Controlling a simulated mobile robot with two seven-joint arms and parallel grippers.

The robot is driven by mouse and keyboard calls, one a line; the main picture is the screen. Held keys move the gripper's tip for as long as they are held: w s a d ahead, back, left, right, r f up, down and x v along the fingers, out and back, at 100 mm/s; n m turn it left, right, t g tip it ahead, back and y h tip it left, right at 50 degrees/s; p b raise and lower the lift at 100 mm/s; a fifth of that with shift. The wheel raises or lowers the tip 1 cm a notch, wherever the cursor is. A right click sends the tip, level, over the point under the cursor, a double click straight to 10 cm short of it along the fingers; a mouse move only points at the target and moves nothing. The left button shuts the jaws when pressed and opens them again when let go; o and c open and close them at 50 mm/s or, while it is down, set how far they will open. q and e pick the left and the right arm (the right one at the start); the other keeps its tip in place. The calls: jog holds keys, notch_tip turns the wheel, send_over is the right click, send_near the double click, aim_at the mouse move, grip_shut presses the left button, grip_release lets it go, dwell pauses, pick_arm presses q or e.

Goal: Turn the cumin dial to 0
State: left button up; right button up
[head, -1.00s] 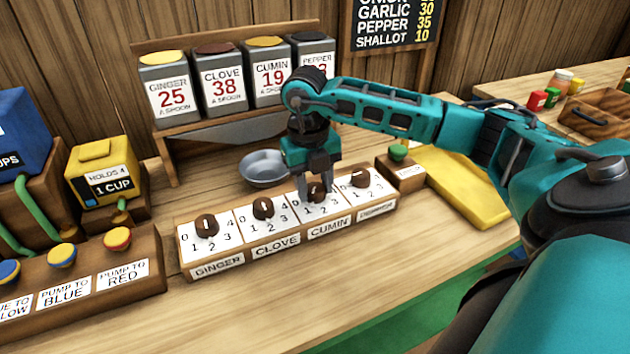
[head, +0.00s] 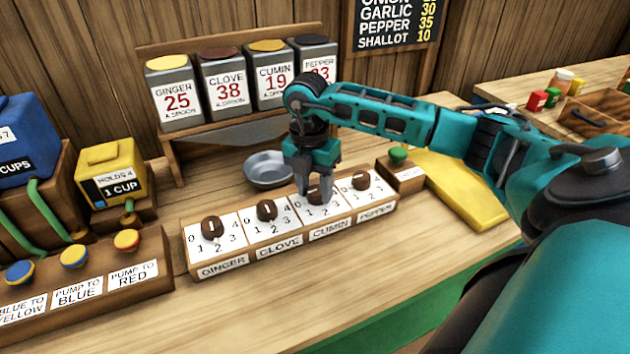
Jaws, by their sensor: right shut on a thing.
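The cumin dial (head: 319,195) is a dark brown round knob on a white plate marked 0 to 4. It is third in a row of dials above the CUMIN label (head: 330,230). My right gripper (head: 317,186) points down from above and is shut on the cumin dial. Its fingers and palm hide part of the knob and the upper numbers, so I cannot tell where the dial points. My left gripper is not in view.
The clove dial (head: 266,211) and pepper dial (head: 361,181) flank it closely, with the ginger dial (head: 211,228) further left. A grey bowl (head: 268,169) stands behind. A green button (head: 398,154) is at the right. The counter in front is clear.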

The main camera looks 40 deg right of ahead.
aim_at(311, 189)
jog(key=shift+m, duration=0.6)
jog(key=o, duration=1)
jog(key=shift+o, duration=0.2)
notch_tip(311, 189, up, 13)
jog(key=w, duration=0.1)
jog(key=shift+p, duration=0.35)
jog(key=shift+a+f, duration=0.1)
